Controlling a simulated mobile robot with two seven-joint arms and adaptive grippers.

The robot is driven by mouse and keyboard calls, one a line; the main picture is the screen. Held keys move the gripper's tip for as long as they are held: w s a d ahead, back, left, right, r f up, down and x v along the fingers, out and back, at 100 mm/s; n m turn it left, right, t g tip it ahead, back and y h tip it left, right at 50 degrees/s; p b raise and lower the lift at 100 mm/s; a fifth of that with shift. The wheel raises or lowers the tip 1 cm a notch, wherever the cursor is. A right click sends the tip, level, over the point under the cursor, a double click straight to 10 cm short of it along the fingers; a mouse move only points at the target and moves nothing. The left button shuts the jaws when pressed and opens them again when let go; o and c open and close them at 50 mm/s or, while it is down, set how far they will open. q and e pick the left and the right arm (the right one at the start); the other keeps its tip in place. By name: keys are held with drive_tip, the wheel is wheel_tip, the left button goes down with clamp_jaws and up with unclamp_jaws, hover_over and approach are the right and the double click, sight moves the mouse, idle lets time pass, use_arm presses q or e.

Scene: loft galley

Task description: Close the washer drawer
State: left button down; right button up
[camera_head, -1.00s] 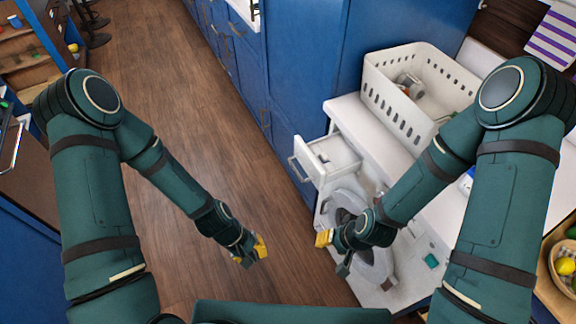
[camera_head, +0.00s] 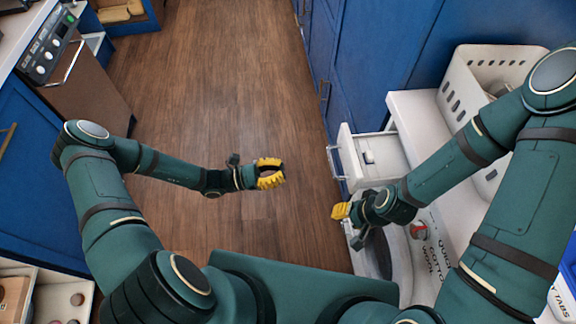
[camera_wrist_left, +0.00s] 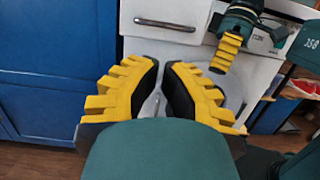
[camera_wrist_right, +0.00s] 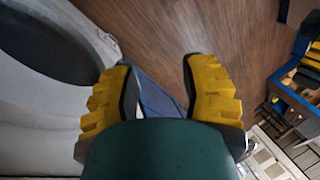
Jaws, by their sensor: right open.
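The washer drawer (camera_head: 348,158) is white with a grey bar handle (camera_head: 334,163). It is pulled out from the white washer (camera_head: 432,135), and its hollow inside shows from above. In the left wrist view the drawer's front (camera_wrist_left: 185,10) and handle (camera_wrist_left: 165,24) are ahead, beyond the fingertips. My left gripper (camera_head: 270,173) is open and empty, left of the drawer and apart from it. My right gripper (camera_head: 341,211) is near the drawer's near side, in front of the washer; in its wrist view the fingers (camera_wrist_right: 160,85) are apart with nothing between them.
A white perforated basket (camera_head: 462,88) stands on the washer top. The round washer door (camera_head: 402,262) is below my right arm. Blue cabinets (camera_head: 375,60) stand behind the washer. The wooden floor (camera_head: 230,80) left of the drawer is clear. An oven (camera_head: 90,85) is at the left.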

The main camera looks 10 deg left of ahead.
use_arm(q)
drive_tip(key=b, duration=0.1)
approach(376, 157)
drive_tip(key=a, duration=0.3)
drive_tip(key=s+a, duration=0.1)
drive_tip(key=shift+a+r, duration=0.4)
drive_tip(key=shift+w+d, duration=0.1)
drive_tip(key=shift+d, duration=0.35)
drive_tip(key=f+p+x, duration=0.1)
drive_tip(key=x, duration=0.3)
drive_tip(key=p+x, duration=0.1)
drive_tip(key=x, duration=0.4)
drive_tip(key=f+p+x, duration=0.1)
drive_tip(key=x, duration=0.3)
drive_tip(key=shift+w+d+f, duration=0.25)
drive_tip(key=shift+d+f, duration=0.05)
drive_tip(key=shift+d, duration=0.45)
drive_tip(key=shift+w, duration=0.1)
